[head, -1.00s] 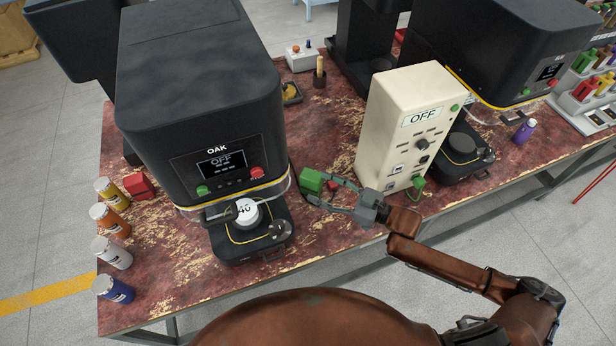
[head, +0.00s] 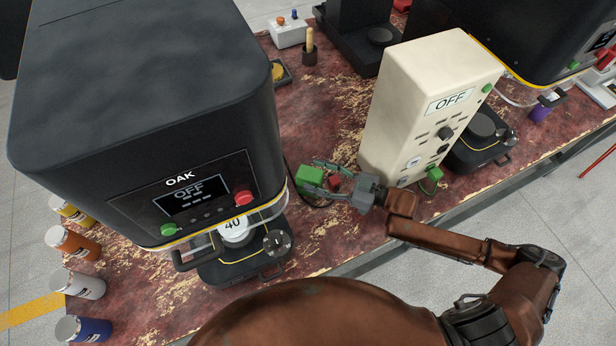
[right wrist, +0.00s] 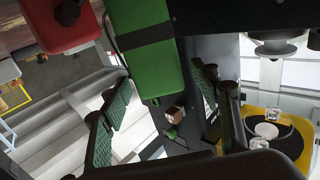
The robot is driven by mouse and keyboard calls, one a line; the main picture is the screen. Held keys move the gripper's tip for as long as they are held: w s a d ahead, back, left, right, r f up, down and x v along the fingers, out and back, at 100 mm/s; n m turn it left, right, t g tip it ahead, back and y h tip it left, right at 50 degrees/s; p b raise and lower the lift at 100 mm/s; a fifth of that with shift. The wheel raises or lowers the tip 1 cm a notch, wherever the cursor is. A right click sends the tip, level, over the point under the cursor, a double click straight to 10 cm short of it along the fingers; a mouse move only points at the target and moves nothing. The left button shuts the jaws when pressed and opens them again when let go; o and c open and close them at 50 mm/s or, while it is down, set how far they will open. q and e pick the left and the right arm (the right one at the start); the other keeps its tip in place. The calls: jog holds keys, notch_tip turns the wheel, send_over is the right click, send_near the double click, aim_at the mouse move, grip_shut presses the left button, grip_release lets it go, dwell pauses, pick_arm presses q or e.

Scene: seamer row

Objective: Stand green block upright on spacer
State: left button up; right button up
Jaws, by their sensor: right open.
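The green block (head: 309,177) is near the front of the bench, right of the OAK machine. In the right wrist view the green block (right wrist: 150,62) has a black band and sits between and beyond my two finger pads. My right gripper (head: 320,180) is open, with its fingertips around or close beside the block; I cannot tell if they touch it. A white round piece marked 40 (head: 233,230) sits on the OAK machine's base; I cannot confirm that it is the spacer. My left gripper is not in view.
The OAK machine (head: 140,110) reads OFF. A cream control box (head: 425,105), also OFF, stands close right of my gripper. Several canisters, including a blue one (head: 83,328), line the left edge. Bench is free behind the gripper.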

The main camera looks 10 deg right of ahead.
jog(key=shift+w+a, duration=0.25)
jog(key=shift+a, duration=0.15)
jog(key=b+x, duration=0.1)
jog(key=x, duration=0.6)
jog(key=shift+s, duration=0.1)
jog(key=c, duration=1.3)
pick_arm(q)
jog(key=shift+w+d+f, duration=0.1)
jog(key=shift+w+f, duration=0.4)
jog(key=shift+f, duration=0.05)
pick_arm(e)
jog(key=shift+c, duration=0.7)
grip_shut()
